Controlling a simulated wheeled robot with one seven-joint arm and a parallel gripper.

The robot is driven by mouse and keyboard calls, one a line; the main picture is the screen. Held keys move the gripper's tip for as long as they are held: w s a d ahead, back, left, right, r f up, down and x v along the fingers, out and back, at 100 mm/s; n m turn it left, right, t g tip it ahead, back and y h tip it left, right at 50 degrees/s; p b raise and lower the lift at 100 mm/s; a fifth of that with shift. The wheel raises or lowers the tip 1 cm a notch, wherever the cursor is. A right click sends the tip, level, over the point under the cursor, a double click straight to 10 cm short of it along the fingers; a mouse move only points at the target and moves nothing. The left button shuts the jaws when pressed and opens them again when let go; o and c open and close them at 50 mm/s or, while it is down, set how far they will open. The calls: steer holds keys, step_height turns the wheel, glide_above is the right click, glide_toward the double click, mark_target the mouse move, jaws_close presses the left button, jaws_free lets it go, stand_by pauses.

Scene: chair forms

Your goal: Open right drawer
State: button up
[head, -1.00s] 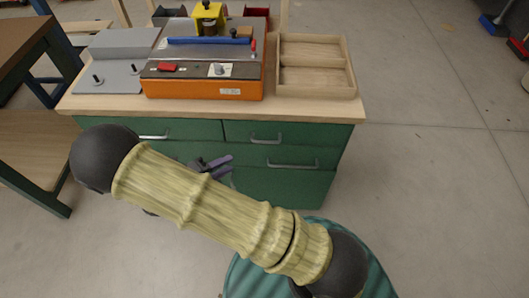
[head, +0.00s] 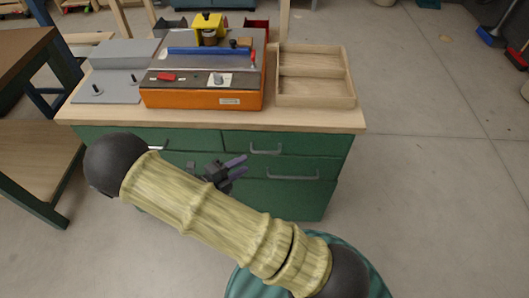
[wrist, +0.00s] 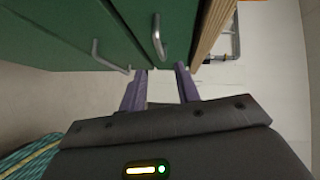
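The green cabinet (head: 225,195) stands under a wooden worktop. Its upper right drawer (head: 300,142) looks closed and has a grey bar handle (head: 265,151). My gripper (head: 243,166) is in front of the cabinet, left of and a little below that handle in the head view. In the wrist view my gripper (wrist: 160,70) has its two purple fingers apart, with nothing between them. The upper handle (wrist: 158,36) shows just beyond the fingertips, apart from them. The lower drawer's handle (wrist: 109,59) is to its left there.
A wide lower drawer has its own handle (head: 293,178); a left drawer handle (head: 157,148) is partly hidden by my arm. The worktop (head: 310,117) carries an orange machine (head: 200,99) and a wooden tray (head: 316,101). A table (head: 45,205) stands left.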

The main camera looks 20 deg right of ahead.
mark_target(265, 151)
steer(key=b+x, duration=0.1)
steer(key=x, duration=0.9)
steer(key=shift+d+f, duration=0.1)
jaws_close()
